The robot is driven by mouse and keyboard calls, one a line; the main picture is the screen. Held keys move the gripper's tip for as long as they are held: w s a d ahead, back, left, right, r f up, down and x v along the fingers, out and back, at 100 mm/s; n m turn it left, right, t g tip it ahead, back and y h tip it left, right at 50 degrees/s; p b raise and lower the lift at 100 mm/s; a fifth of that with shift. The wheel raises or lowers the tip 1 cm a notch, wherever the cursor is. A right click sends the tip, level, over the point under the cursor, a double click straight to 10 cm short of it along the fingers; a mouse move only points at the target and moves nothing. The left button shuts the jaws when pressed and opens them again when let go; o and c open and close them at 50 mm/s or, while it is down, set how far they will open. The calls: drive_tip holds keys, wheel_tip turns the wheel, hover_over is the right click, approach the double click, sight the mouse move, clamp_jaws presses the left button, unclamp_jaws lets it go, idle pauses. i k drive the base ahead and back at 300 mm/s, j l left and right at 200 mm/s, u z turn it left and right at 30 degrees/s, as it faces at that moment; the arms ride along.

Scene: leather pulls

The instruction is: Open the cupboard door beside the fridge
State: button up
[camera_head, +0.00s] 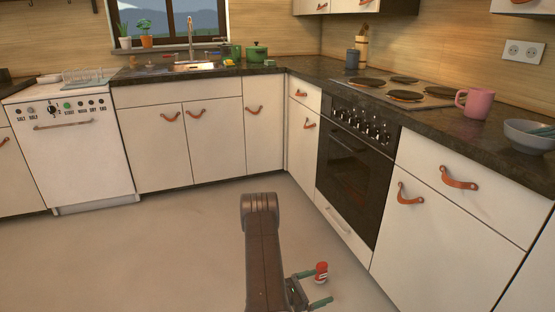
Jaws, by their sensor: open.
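No fridge shows in this view, so I cannot tell which cupboard door stands beside one. A white cupboard door (407,235) is at the right, shut, with a brown leather pull (409,194) near its upper left. Shut cupboard doors (158,157) with leather pulls stand under the sink at the back. My gripper (321,287) is at the bottom centre, low over the floor, with its green-tipped fingers apart. It is well away from the cupboard fronts. A small red and white object (321,272) shows by the upper fingertip; whether they touch is unclear.
A black oven (348,165) under a hob stands left of the right-hand cupboard. A white dishwasher (72,146) is at the far left. A pink mug (475,102) and a bowl (530,136) stand on the dark worktop. The grey floor (150,255) is clear at left.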

sight(431, 254)
drive_tip(key=j+z, duration=0.15)
drive_tip(key=j, duration=0.4)
drive_tip(key=z, duration=1.4)
